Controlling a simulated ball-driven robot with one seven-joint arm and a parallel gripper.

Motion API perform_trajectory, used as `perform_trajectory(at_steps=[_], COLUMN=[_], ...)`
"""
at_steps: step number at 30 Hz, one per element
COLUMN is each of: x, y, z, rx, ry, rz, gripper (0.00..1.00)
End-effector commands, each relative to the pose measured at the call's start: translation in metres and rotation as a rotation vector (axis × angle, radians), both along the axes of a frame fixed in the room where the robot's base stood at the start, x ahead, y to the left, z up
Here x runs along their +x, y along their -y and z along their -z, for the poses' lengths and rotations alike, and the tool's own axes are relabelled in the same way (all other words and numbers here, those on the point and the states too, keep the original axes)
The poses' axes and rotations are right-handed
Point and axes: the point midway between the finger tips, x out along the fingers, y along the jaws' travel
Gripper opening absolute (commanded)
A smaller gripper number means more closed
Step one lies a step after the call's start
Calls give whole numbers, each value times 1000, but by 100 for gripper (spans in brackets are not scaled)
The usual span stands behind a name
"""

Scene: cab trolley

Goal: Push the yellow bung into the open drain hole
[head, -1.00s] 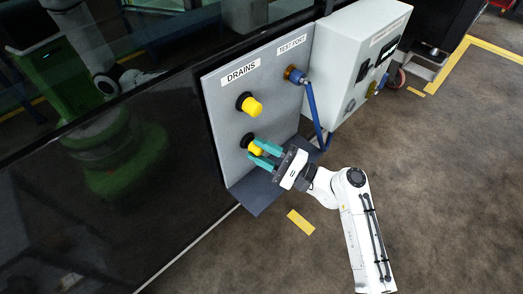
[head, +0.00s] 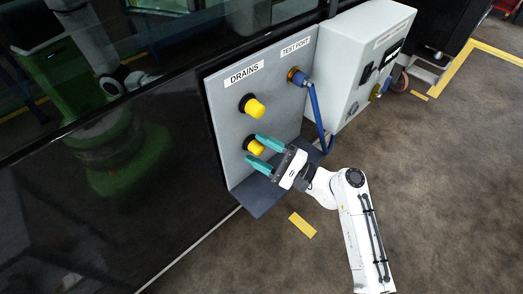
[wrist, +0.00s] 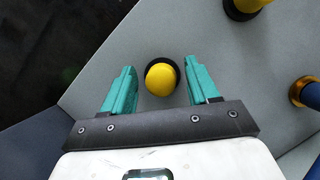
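My gripper (head: 260,154) is open, with its two teal fingers pointing at the grey drains panel (head: 234,105). The lower yellow bung (head: 255,147) sits in a black ring on the panel. In the wrist view this bung (wrist: 161,79) lies between the open fingers (wrist: 159,85), with a gap on each side. The upper yellow bung (head: 255,107) sits in another black ring above it, under the DRAINS label. It also shows at the top right of the wrist view (wrist: 246,5). Both drain rings have a yellow bung in them; I see no empty hole.
A dark shelf (head: 252,197) juts from the panel's foot below my gripper. To the right, a blue hose (head: 316,115) hangs from the brass test port (head: 296,77), beside a light grey box (head: 350,50).

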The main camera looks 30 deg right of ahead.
Motion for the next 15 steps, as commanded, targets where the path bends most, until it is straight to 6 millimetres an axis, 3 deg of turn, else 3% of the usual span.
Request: perform_trajectory(at_steps=[9,15], x=[-2,-20], y=[2,17], z=[1,9], rx=[0,1], ry=[-1,-2], rz=[1,4], gripper=[63,63])
